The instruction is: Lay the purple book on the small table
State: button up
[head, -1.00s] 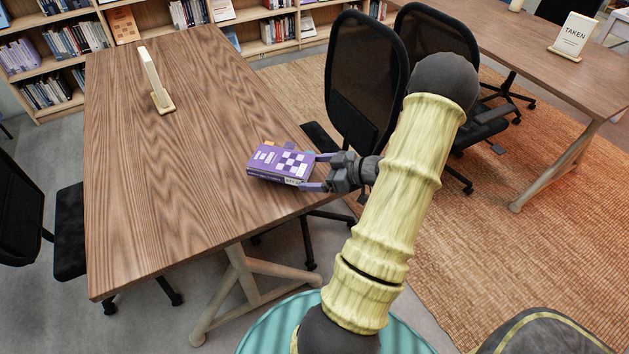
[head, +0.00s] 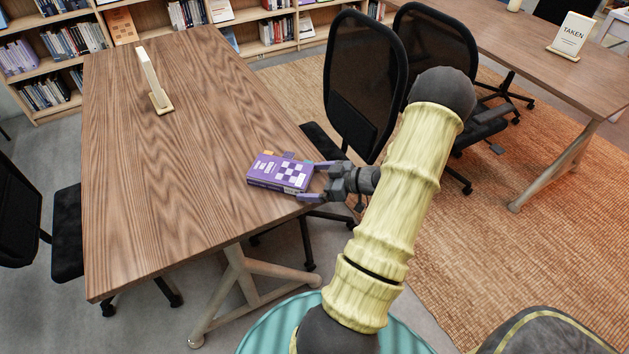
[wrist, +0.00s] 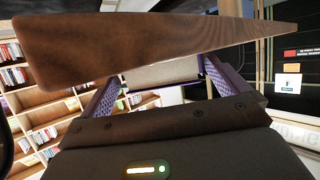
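My gripper (head: 307,181) is at the book's right end, one finger on each side. The fingers look spread slightly wider than the book. In the wrist view the book's pale page edge (wrist: 165,75) shows between the fingers (wrist: 160,92), with narrow gaps at the sides. The tabletop (wrist: 150,37) fills the upper part of that view.
A pale upright stand (head: 152,80) is at the table's far end. Black chairs (head: 362,85) stand to the right and left. A second table (head: 540,65) with a "TAKEN" sign (head: 573,35) is at upper right. Bookshelves (head: 50,60) line the back. Most of the tabletop is clear.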

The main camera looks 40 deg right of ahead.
jog(key=shift+r, duration=0.1)
jog(key=p+v, duration=0.1)
jog(key=v, duration=1.1)
dwell(0.5)
